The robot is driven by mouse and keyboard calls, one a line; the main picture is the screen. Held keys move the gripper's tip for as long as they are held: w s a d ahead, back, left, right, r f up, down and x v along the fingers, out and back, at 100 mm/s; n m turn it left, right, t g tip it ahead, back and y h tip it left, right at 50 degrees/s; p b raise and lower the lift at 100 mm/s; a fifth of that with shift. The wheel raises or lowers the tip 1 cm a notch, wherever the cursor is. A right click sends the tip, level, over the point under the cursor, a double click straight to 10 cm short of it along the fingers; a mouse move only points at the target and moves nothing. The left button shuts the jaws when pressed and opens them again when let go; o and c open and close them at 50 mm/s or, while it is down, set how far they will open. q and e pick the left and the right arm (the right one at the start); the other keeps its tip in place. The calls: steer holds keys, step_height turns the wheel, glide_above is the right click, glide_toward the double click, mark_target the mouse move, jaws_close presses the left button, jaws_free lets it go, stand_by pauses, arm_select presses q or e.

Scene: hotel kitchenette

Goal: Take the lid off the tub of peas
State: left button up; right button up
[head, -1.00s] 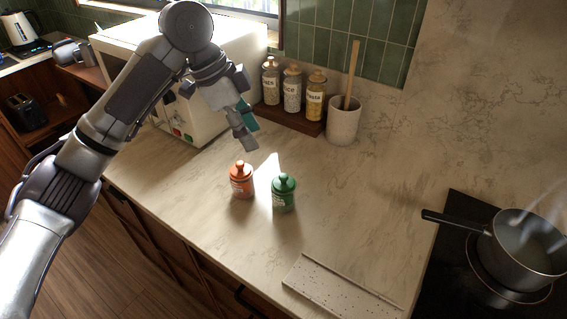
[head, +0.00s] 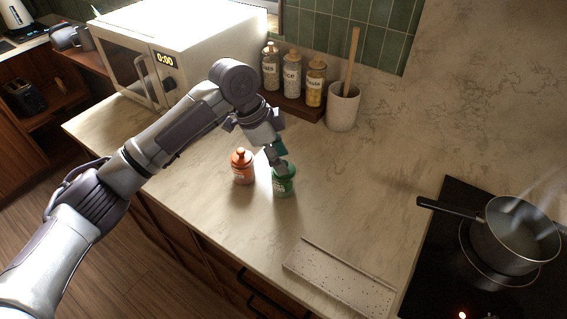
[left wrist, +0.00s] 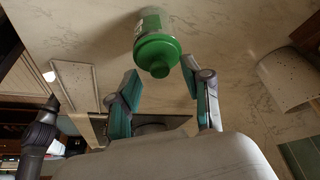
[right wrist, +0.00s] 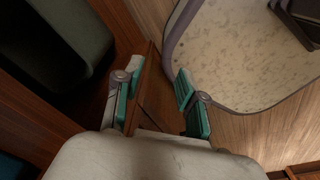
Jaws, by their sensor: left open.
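A green tub (head: 284,187) with a green knobbed lid stands upright on the counter; its label is too small to read in the head view. It also shows in the left wrist view, where its lid (left wrist: 157,53) faces the camera. My left gripper (head: 277,157) is just above the tub and hides part of the lid. In the left wrist view its fingers (left wrist: 159,72) are spread, with the lid's knob just beyond and between the tips, and nothing is held. My right gripper (right wrist: 159,69) is open and empty, away from the counter top.
An orange lidded tub (head: 242,167) stands close left of the green one. Three jars (head: 291,76) on a wooden stand and a utensil crock (head: 343,107) are behind. A speckled board (head: 338,280) lies in front; a steaming pot (head: 515,236) is at right. Microwave (head: 130,60) at back left.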

arm_select(q)
steer(key=shift+d+f, duration=0.25)
steer(key=shift+f, duration=0.35)
steer(key=c, duration=0.9)
steer(key=shift+o, duration=0.2)
steer(key=shift+r, duration=0.15)
